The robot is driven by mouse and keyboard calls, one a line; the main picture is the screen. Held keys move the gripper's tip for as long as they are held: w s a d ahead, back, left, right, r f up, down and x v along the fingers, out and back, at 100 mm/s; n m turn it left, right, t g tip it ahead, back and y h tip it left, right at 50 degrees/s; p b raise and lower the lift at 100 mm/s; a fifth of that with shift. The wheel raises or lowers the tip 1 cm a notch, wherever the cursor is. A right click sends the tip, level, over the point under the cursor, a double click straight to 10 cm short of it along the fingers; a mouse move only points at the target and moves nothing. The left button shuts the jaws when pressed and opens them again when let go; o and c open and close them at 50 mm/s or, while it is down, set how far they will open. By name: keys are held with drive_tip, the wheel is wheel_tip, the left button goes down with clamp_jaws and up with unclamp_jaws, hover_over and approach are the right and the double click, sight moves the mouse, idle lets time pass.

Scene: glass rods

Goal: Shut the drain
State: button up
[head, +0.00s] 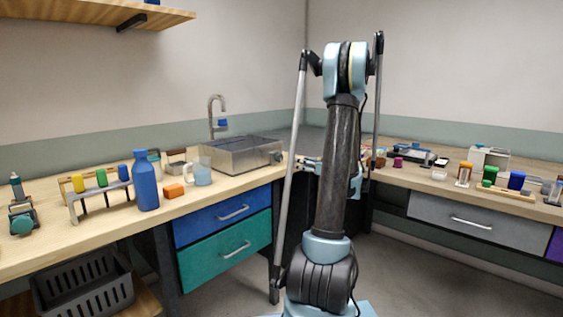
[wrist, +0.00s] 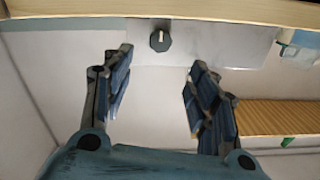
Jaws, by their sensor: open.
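A dark round knob (head: 278,157) sits on the sink's right side. In the wrist view a dark, many-sided knob (wrist: 160,41) with a pale pointer mark sits on a light metal panel (wrist: 215,42); it appears to be the same knob. My gripper (wrist: 160,66) is open and empty. The knob lies beyond the fingertips, roughly centred between them and apart from them. The drain itself, inside the basin, is hidden in both views.
Small labware crowds the right bench (head: 410,178). Open floor lies between the benches.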

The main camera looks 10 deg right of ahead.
sight(281, 157)
drive_tip(key=x, duration=1.3)
drive_tip(key=shift+a, duration=0.1)
drive_tip(key=c, duration=1.1)
